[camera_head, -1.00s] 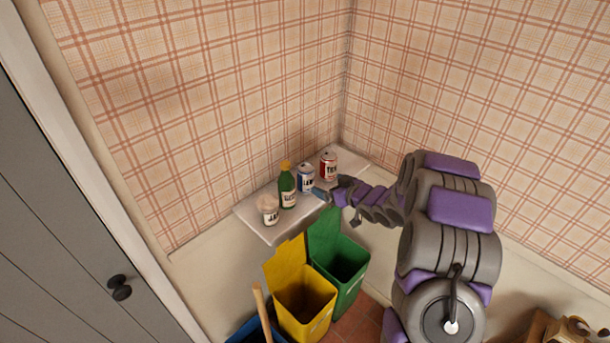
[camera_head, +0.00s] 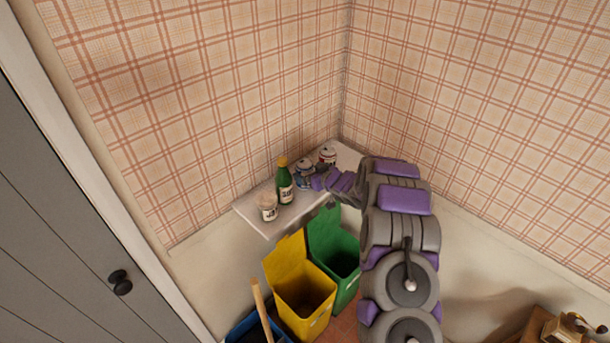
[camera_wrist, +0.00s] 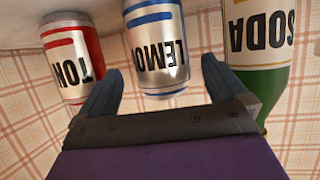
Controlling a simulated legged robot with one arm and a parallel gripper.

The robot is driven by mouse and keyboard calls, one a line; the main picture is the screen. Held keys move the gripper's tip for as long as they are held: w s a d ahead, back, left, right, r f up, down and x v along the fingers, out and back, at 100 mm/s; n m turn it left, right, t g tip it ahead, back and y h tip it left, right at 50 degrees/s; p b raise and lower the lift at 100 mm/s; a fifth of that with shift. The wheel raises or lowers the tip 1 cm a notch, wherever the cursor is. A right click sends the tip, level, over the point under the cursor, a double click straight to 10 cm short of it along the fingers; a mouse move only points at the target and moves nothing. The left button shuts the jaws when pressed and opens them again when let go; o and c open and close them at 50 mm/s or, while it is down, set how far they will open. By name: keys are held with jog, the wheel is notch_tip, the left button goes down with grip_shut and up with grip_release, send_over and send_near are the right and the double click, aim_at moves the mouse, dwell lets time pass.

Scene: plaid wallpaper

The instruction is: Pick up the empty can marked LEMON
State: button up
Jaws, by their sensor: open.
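The LEMON can (camera_wrist: 157,48), silver and white with blue bands, shows upside down in the wrist view, beyond and between my open fingers. My gripper (camera_wrist: 158,85) is open, with one finger towards each side of the can and nothing held. In the head view my gripper (camera_head: 308,182) is at the shelf in front of the LEMON can (camera_head: 305,165), hiding most of it; only its top shows clearly. Whether the fingers touch the can cannot be told.
A red can marked TON... (camera_wrist: 72,58) stands on one side and a green SODA bottle (camera_wrist: 258,50) on the other, both close to my fingers. A pale jar (camera_head: 267,206) stands nearer the front of the white shelf (camera_head: 265,229). Yellow (camera_head: 303,290) and green (camera_head: 338,262) bins stand below.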

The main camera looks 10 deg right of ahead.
aim_at(303, 161)
jog(key=shift+w, duration=0.35)
jog(key=w+a, duration=0.1)
jog(key=w, duration=0.1)
jog(key=w+a+f, duration=0.1)
jog(key=w+a, duration=0.1)
jog(key=shift+f+p, duration=0.1)
jog(key=shift+p, duration=0.2)
jog(key=shift+d, duration=0.45)
jog(key=shift+c, duration=0.2)
jog(key=shift+d, duration=0.15)
jog(key=c, duration=0.3)
jog(key=shift+a, duration=0.5)
jog(key=c, duration=0.7)
jog(key=shift+d, duration=0.25)
jog(key=shift+d+r, duration=0.2)
jog(key=shift+r, duration=0.3)
jog(key=r, duration=0.2)
jog(key=shift+s+a+r, duration=0.1)
jog(key=shift+s+r, duration=0.2)
jog(key=shift+r, duration=0.1)
jog(key=s+d+r+b, duration=0.1)
jog(key=s+d+b, duration=0.1)
jog(key=s, duration=1.3)
jog(key=shift+s+d+r, duration=0.15)
jog(key=shift+d, duration=0.05)
